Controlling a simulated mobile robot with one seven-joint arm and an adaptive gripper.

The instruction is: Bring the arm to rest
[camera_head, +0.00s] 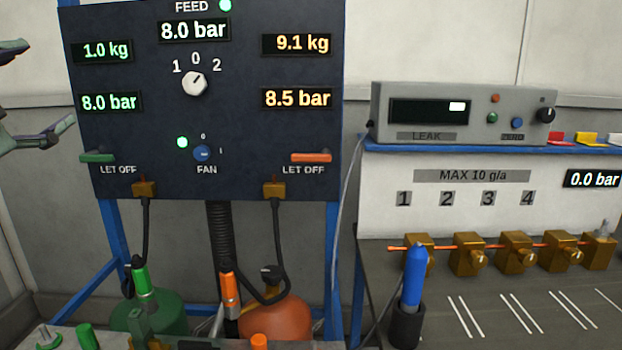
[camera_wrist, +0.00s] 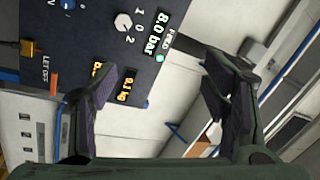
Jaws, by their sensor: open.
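My gripper (camera_wrist: 160,88) is open and empty in the wrist view, with its two dark fingers wide apart and bare wall and the dark panel behind them. In the head view only the finger parts of my gripper (camera_head: 48,84) show at the left edge, left of the dark control panel (camera_head: 250,125). No object lies between the fingers, and I cannot tell whether a finger touches the panel. The rest of my arm is out of the head view.
A green cylinder (camera_head: 173,311) and an orange cylinder (camera_head: 290,312) stand below the panel with hoses. The leak tester (camera_head: 470,112) sits on a blue-edged shelf at right. Brass valves (camera_head: 467,254) and a blue-handled tool (camera_head: 414,275) stand on the grey bench (camera_head: 480,318).

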